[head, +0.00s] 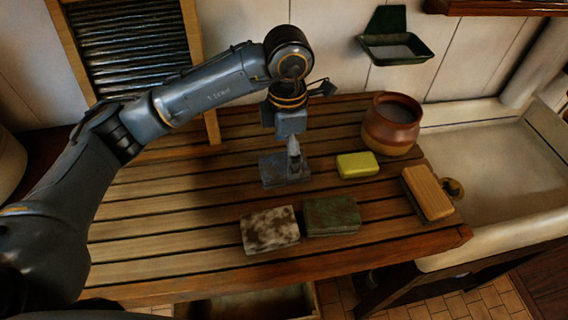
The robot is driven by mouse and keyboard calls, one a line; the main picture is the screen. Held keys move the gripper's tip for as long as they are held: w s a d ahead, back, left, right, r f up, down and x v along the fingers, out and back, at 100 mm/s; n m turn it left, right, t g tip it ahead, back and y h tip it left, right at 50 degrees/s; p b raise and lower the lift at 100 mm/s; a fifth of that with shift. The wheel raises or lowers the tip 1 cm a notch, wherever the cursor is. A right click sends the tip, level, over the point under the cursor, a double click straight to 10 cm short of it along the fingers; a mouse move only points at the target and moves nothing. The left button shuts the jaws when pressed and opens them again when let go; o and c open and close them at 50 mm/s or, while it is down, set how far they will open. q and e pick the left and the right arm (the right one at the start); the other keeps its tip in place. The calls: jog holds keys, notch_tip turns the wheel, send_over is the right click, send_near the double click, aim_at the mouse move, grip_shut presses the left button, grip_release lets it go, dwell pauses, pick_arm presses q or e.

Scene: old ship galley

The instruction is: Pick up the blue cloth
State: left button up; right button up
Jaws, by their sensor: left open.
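The blue cloth (270,172) is a small, flat, grey-blue folded piece lying on the slatted wooden counter (190,200). My left gripper (294,162) points down right over the cloth, and its fingers hide part of the cloth's right side. The gripper is open; the gap between its fingers is hard to make out from this angle. I cannot tell whether the fingertips touch the cloth. My right gripper is out of view.
A yellow block (357,165) and brown pot (391,126) stand to the right. A green block (332,216) and mottled block (270,231) lie nearer the front. A wooden brush (427,193) lies by the sink (485,170). A washboard (132,45) leans behind. The counter's left part is clear.

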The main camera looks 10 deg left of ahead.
aim_at(283, 162)
pick_arm(q)
jog(key=shift+a+f+p, duration=0.15)
jog(key=shift+f+p, duration=0.15)
jog(key=shift+p, duration=0.1)
jog(key=f, duration=0.1)
jog(key=f+p, duration=0.2)
jog(key=shift+a+f, duration=0.25)
jog(key=shift+w+f, duration=0.1)
jog(key=shift+f, duration=0.4)
jog(key=c, duration=1.3)
